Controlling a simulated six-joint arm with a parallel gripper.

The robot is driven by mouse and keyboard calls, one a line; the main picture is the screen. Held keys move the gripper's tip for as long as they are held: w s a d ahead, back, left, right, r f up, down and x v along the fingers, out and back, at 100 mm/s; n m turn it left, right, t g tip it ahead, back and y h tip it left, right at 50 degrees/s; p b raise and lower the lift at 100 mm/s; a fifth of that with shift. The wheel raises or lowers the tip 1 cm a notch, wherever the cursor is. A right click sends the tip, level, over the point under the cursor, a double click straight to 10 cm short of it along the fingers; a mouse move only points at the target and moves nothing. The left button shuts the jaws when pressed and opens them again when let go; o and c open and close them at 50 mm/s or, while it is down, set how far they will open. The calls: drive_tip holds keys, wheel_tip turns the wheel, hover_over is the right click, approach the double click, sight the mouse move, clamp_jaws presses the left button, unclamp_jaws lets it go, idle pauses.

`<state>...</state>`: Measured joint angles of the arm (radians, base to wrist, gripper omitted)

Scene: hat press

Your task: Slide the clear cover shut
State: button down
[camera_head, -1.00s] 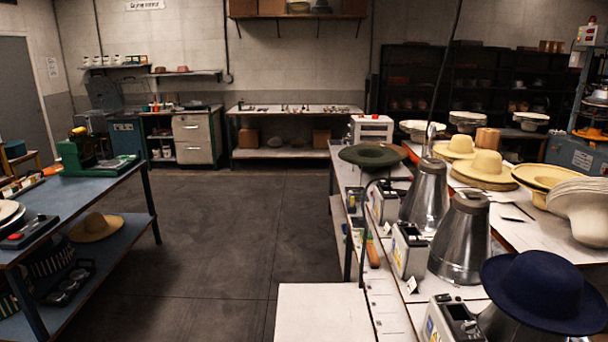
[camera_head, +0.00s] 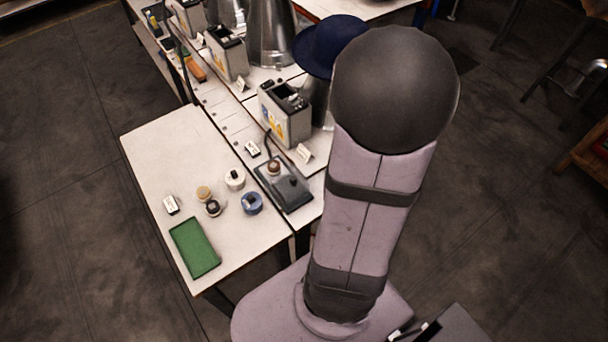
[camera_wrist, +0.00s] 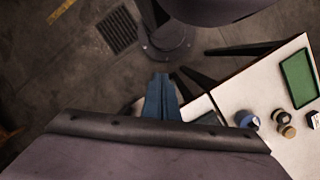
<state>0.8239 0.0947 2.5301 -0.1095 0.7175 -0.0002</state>
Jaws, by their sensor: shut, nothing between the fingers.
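I cannot make out a clear cover in either view. A dark control pedestal (camera_head: 283,185) with a reddish-brown knob lies flat at the edge of the white table in the head view. A grey box unit (camera_head: 285,115) with an open dark top stands behind it. My gripper (camera_wrist: 160,80) shows in the wrist view as two blue fingers side by side, shut and empty, above the floor and off the white table. Its fingers are not seen in the head view, where my raised arm hides part of the bench.
The white table (camera_head: 155,150) holds a green tray (camera_head: 195,247), a blue roll (camera_head: 251,203), a white roll (camera_head: 235,179) and small pots. A navy hat (camera_head: 325,42) sits farther back. Dark floor lies open on both sides.

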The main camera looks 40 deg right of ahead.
drive_tip(key=s+d+n+t+h+p, duration=0.1)
drive_tip(key=s+d+n+h, duration=0.15)
drive_tip(key=d, duration=0.75)
drive_tip(key=s+d+n+h+p, duration=0.15)
drive_tip(key=s+d+n, duration=0.25)
drive_tip(key=d, duration=0.5)
drive_tip(key=w+n+t, duration=0.4)
drive_tip(key=w+n, duration=0.4)
drive_tip(key=w, duration=0.1)
drive_tip(key=n+t+y, duration=0.3)
drive_tip(key=n+y, duration=0.5)
drive_tip(key=n, duration=0.3)
approach(293, 189)
drive_tip(key=s+d+r, duration=0.2)
drive_tip(key=s+r, duration=0.2)
drive_tip(key=s, duration=0.3)
drive_tip(key=shift+w+a+f, duration=0.65)
drive_tip(key=shift+w+f, duration=0.6)
drive_tip(key=shift+w, duration=0.3)
drive_tip(key=shift+w+a+f, duration=0.65)
drive_tip(key=shift+w+f, duration=0.6)
drive_tip(key=shift+w, duration=0.25)
drive_tip(key=shift+w+a+f, duration=0.65)
drive_tip(key=shift+w+f, duration=0.6)
drive_tip(key=shift+w, duration=0.3)
